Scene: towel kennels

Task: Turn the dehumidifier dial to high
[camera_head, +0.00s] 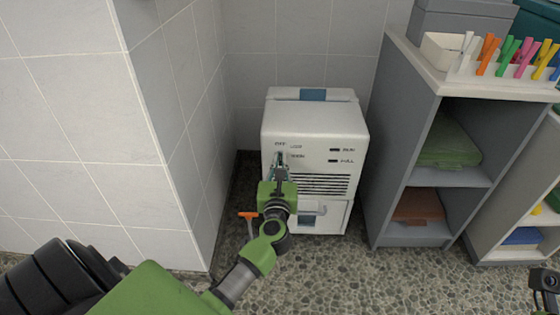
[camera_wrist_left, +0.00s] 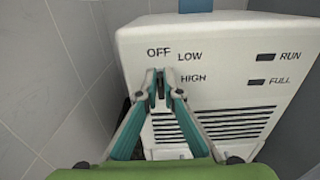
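The white dehumidifier (camera_head: 315,123) stands on the floor in the corner; its front fills much of the left wrist view (camera_wrist_left: 235,95). OFF, LOW and HIGH are printed around the dial at the upper left of its front. The dial (camera_wrist_left: 160,87) shows only as a small dark part between my fingertips; its pointer direction cannot be made out. My left gripper (camera_head: 280,160) reaches the front panel, its two fingertips (camera_wrist_left: 160,80) drawn close together on either side of the dial, apparently gripping it. Of my right arm, only a dark piece shows at the lower right edge; its fingers are out of view.
A tiled wall (camera_head: 170,100) stands close on the left of the dehumidifier. A grey shelf unit (camera_head: 405,100) with folded towels stands close on the right, with colourful clips on top. An orange-topped item (camera_head: 248,215) is low beside my left wrist. Pebbled floor (camera_head: 330,270) lies in front.

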